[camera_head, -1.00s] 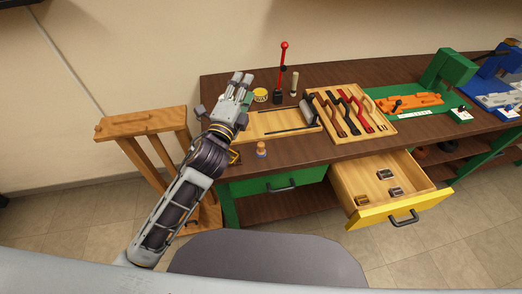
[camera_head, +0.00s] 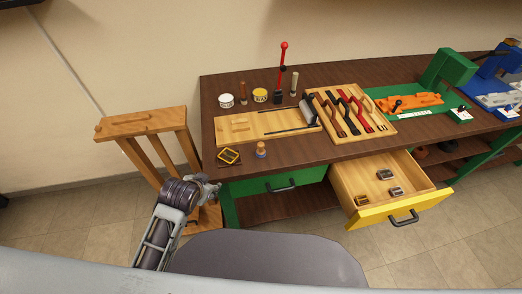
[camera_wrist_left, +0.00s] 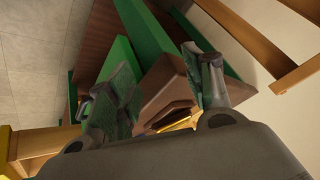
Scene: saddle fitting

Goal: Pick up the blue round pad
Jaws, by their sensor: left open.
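No plain blue round pad is clearly seen. A small knob-shaped piece (camera_head: 262,149), tan on top with a bluish round base, stands near the bench's front edge in the head view and may be it. My left gripper (camera_head: 214,188) hangs low in front of the bench's left front corner, left of and below that piece. In the left wrist view my left gripper (camera_wrist_left: 160,85) has its two fingers apart, with nothing clearly held between them. The pad cannot be made out there. My right gripper is not in view.
A dark wooden bench (camera_head: 222,120) carries a wooden board (camera_head: 260,123), a tool tray (camera_head: 383,118), a white tin (camera_head: 226,100), a yellow tin (camera_head: 260,96) and a yellow-black square piece (camera_head: 229,155). A yellow-fronted drawer (camera_head: 400,206) stands open. A wooden stand (camera_head: 140,122) is at left.

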